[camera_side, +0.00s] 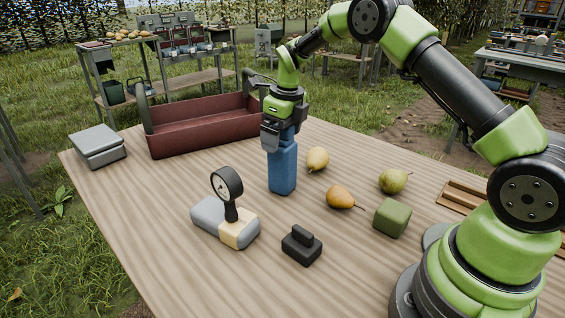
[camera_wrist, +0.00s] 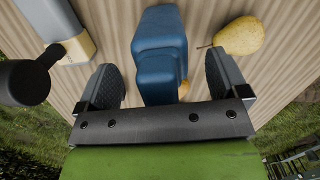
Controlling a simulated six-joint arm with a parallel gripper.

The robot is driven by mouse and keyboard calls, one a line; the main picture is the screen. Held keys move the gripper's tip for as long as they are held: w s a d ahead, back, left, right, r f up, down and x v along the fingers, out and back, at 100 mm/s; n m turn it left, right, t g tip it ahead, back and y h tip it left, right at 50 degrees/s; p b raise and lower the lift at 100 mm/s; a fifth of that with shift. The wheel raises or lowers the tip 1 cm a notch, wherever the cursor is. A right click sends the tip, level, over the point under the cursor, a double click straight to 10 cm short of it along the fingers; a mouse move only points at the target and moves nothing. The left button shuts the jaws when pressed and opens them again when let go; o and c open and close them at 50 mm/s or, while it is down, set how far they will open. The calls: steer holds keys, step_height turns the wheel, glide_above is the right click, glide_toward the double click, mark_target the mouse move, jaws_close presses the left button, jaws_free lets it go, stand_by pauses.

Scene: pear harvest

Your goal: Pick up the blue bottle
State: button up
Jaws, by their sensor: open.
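The blue bottle (camera_side: 283,170) stands upright on the wooden table in the side view, with my gripper (camera_side: 283,128) directly above and around its top. In the wrist view the bottle (camera_wrist: 160,50) lies between the two dark fingers of my open gripper (camera_wrist: 166,85). Gaps show between the bottle and both fingers there, wider on the right. The bottle's top is partly hidden by the gripper in the side view.
A yellow pear (camera_side: 318,159), an orange pear (camera_side: 341,197) and a green pear (camera_side: 394,181) lie right of the bottle. A green block (camera_side: 391,218), a black object (camera_side: 301,245) and a gauge (camera_side: 227,187) stand nearer. A red crate (camera_side: 205,138) is behind left.

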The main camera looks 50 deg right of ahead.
steer(key=shift+f, duration=0.15)
steer(key=c, duration=1.7)
